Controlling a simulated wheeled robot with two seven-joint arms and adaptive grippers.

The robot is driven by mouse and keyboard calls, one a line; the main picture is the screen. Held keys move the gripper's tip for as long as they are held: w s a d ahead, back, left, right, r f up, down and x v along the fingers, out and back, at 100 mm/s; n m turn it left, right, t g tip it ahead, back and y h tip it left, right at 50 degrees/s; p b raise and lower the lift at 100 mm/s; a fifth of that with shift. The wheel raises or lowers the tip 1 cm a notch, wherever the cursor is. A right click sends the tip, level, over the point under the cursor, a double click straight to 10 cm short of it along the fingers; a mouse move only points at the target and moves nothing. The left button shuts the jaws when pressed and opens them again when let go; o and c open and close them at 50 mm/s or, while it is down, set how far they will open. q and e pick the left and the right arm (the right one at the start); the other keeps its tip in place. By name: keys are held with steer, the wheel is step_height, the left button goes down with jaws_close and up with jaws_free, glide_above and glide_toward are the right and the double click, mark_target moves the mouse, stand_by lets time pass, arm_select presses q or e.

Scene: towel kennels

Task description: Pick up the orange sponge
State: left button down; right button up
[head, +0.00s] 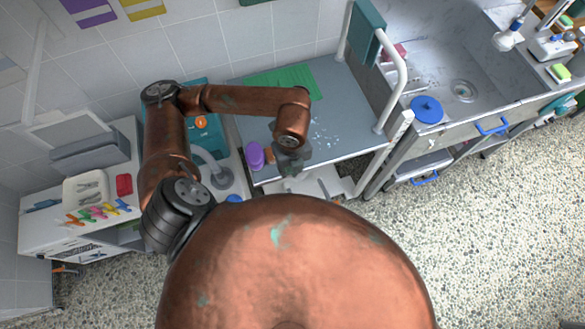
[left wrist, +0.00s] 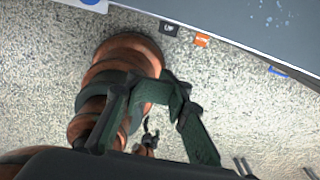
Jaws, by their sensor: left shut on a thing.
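My left gripper (head: 291,160) hangs over the front edge of the grey table in the head view. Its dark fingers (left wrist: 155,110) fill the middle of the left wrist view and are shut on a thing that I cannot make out. A small orange-brown patch (head: 270,156) shows just left of the gripper in the head view, beside a purple object (head: 256,155). I cannot tell if it is the orange sponge. A small dark claw-like shape (left wrist: 150,136), perhaps my right gripper, shows far below in the left wrist view.
The grey table (head: 345,120) bears a green mat (head: 283,82) and white specks. A sink (head: 450,60) with a blue round lid (head: 426,109) stands to the right, with a green-yellow sponge (head: 561,73) beyond. A white counter with a tray (head: 86,187) and coloured clips stands left. Speckled floor is open at right.

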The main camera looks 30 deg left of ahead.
arm_select(q)
steer(key=c, duration=0.6)
jaws_free()
steer(key=shift+o, duration=0.2)
